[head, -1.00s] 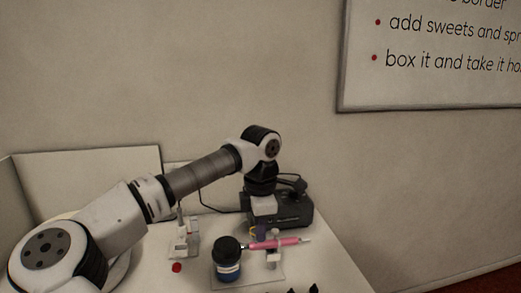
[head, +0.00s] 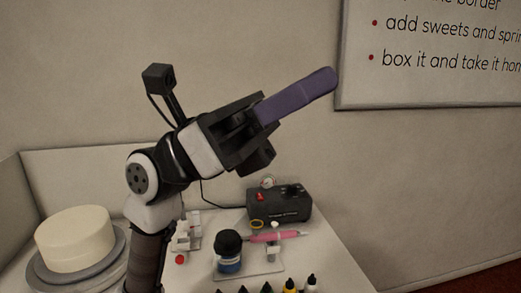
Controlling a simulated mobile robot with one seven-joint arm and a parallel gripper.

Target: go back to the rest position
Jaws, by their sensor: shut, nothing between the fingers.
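My gripper (head: 322,82) is raised high in the middle of the head view, in front of the bare wall. Its purple fingers are shut together, with nothing between them, and point up and to the right. My arm rises from the bottom left and bends at the wrist. The gripper appears well above the worktop (head: 325,262) and touches nothing that I can see.
A white cake (head: 74,240) sits on a grey turntable (head: 50,281) at left. Several small bottles (head: 290,286) line the front. A sign (head: 440,80) hangs right.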

